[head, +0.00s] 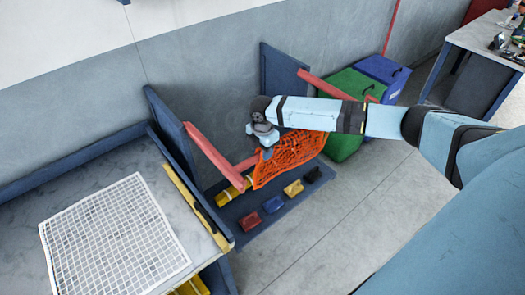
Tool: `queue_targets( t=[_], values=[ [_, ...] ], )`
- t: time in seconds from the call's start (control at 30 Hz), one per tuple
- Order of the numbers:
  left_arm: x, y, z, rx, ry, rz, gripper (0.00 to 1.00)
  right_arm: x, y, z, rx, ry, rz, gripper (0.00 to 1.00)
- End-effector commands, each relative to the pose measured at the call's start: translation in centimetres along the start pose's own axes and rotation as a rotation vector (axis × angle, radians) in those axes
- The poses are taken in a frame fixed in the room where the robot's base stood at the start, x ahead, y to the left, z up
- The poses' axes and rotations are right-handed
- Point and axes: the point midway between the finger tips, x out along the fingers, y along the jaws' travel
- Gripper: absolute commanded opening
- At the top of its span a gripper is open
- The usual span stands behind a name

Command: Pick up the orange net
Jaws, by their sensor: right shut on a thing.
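The orange net (292,156) hangs as a mesh sheet from my right gripper (267,150), which is shut on the net's upper left part. The net is in front of the blue rack with red arms (212,152), above its low blue base. My right arm comes in from the right and covers the net's upper edge. I cannot tell whether the net still touches the rack's arms. My left gripper does not show in this view.
A workbench (110,160) with a white grid (115,240) stands at the left. Small red, blue, yellow and black items lie on the rack base (245,240). Green (345,90) and blue (382,72) bins stand behind my arm. The floor (340,220) in front is clear.

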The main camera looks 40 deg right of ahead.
Motion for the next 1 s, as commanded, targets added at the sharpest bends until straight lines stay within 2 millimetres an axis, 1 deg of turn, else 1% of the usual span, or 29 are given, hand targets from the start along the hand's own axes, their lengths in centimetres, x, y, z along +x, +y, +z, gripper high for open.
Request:
queue_targets(
  t=[0.03,0.07,0.1,0.3,0.4,0.7,0.77,0.87,1.0],
  values=[
    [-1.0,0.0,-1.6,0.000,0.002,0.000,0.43,-2.0,0.1,0.0,-0.001,0.001,0.003,0.21],
    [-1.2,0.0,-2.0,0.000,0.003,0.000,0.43,-2.6,0.1,0.0,-0.001,0.001,0.003,0.12],
    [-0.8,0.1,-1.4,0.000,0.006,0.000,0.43,-2.7,0.1,0.0,-0.001,0.000,0.004,0.00],
    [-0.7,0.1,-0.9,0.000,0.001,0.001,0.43,-6.2,0.1,0.0,0.000,0.000,0.003,0.00],
    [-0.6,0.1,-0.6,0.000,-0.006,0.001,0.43,-7.2,0.0,0.0,-0.001,0.000,0.002,0.00],
    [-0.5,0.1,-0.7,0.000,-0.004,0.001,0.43,-7.5,0.0,0.0,-0.001,0.000,0.001,0.00],
    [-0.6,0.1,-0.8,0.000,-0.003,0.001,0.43,-7.9,0.0,0.0,0.000,0.000,0.002,0.00],
    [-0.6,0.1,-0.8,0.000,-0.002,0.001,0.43,-9.8,0.1,0.0,-0.002,0.000,0.005,0.00],
    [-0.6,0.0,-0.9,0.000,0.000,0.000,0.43,-13.3,0.1,0.0,0.000,-0.001,0.005,0.00]
  ],
)
